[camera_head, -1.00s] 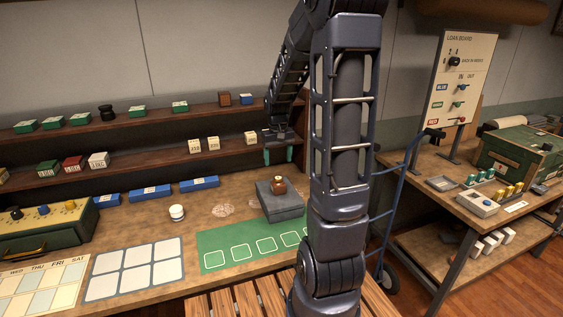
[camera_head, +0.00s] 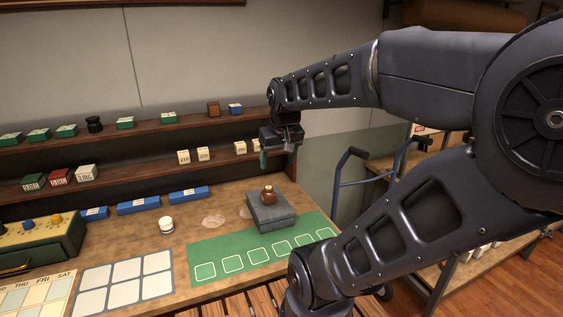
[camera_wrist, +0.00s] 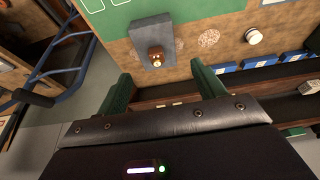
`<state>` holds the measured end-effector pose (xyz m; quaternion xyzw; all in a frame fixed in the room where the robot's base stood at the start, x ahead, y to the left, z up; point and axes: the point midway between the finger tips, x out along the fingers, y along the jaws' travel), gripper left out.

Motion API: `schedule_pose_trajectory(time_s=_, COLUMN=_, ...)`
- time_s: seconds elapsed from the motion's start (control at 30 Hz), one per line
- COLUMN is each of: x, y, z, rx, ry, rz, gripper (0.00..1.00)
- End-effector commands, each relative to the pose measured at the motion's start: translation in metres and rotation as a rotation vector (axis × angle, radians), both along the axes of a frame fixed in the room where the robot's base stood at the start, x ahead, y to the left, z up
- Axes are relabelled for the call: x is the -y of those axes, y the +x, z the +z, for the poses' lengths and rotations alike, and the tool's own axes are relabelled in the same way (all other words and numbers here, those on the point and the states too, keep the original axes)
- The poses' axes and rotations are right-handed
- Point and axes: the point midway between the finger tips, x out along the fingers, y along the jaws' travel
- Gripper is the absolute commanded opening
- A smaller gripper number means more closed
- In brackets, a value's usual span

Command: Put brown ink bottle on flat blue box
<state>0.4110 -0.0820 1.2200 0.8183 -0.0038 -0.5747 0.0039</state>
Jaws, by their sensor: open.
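The brown ink bottle (camera_head: 268,196) stands upright on a flat slate blue-grey box (camera_head: 272,216) on the counter, behind the green mat. The wrist view also shows the bottle (camera_wrist: 156,55) on that box (camera_wrist: 146,27). Several brighter flat blue boxes (camera_head: 138,205) lie along the back of the counter, to the left. My gripper (camera_head: 278,160) has its green fingers apart with nothing between them. It hangs above and behind the bottle, near the right end of the shelves, and does not touch the bottle.
Two wooden shelves (camera_head: 140,134) with small boxes stand behind the counter, close to my gripper. A white-lidded jar (camera_head: 166,225) stands left of the bottle. A blue hand truck (camera_head: 345,185) stands to the right.

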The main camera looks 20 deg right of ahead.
Motion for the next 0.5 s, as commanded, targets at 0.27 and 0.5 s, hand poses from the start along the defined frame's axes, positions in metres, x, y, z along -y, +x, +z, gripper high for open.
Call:
schedule_pose_trajectory(time_s=0.27, x=-0.003, y=-0.03, z=0.004, rx=0.052, ry=0.009, rz=0.003, gripper=0.69)
schedule_pose_trajectory(time_s=0.5, x=-0.003, y=-0.032, z=0.004, rx=0.055, ry=0.01, rz=0.003, gripper=0.69)
